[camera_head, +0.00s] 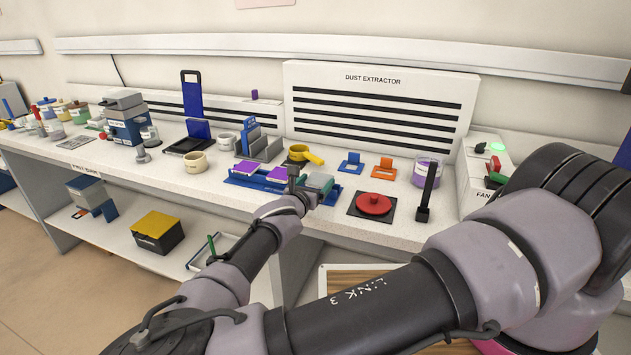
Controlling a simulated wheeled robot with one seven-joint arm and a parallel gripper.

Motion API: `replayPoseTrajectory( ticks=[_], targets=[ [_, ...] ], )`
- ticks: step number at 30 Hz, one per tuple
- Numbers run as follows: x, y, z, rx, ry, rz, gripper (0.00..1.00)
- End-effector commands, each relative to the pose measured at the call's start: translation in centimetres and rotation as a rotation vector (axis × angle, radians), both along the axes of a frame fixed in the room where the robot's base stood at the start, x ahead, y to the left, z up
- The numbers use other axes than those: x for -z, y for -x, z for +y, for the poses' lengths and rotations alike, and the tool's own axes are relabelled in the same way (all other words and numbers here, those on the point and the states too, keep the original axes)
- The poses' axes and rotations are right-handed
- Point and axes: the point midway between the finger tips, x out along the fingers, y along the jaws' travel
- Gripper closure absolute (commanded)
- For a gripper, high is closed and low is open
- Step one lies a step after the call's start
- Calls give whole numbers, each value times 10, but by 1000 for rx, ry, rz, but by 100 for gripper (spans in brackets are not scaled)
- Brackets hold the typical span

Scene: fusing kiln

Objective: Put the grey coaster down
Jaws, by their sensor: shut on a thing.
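My arm reaches forward over the bench, and my gripper (302,187) is at the front edge of a blue rack (238,181). A grey coaster (320,181) with a slightly greenish top shows just right of my gripper, which is shut on it. The coaster looks about level, at the right end of the rack. My wrist hides the fingertips and part of the rack, so I cannot tell whether the coaster touches it.
A yellow-handled pan (306,154) stands behind the gripper. Blue (351,163) and orange (384,169) stands are to the right, with a red disc (373,203) on a dark plate in front. A cream cup (195,162) is left.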

Motion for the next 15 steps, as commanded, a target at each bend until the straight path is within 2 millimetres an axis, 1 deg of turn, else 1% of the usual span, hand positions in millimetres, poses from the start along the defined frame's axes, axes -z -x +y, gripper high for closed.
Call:
replayPoseTrajectory(
  ticks=[6,9,10,11,15],
  targets=[
    [6,0,0,0,0,0,74],
    [6,0,0,0,-1,0,74],
    [7,0,0,0,-1,0,2],
    [7,0,0,0,-1,0,0],
    [6,0,0,0,-1,0,0]
  ],
)
